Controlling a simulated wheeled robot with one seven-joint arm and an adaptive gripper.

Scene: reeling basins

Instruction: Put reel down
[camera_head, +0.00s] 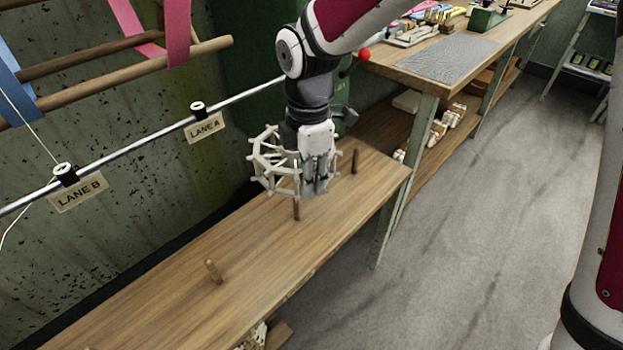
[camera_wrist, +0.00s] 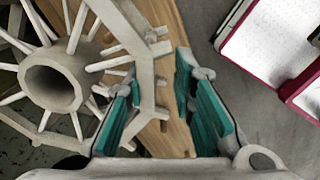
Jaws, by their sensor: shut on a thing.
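The reel (camera_head: 268,160) is a pale, spoked, many-sided frame. My gripper (camera_head: 318,188) holds it by its rim above the wooden bench (camera_head: 170,285), with the reel to the gripper's left. In the wrist view the reel's round hollow hub (camera_wrist: 80,80) is at the left, and its rim reaches in between the teal finger pads of my gripper (camera_wrist: 163,112). A wooden peg (camera_head: 297,211) stands just below the reel. The head view does not clearly show whether the reel touches this peg.
Another peg (camera_head: 213,271) stands nearer on the bench, and a third peg (camera_head: 354,161) is right of my gripper. A metal rail with LANE A (camera_head: 205,128) and LANE B (camera_head: 78,192) signs runs behind. A loaded worktable (camera_head: 440,63) stands beyond. Bare floor (camera_head: 470,200) lies right.

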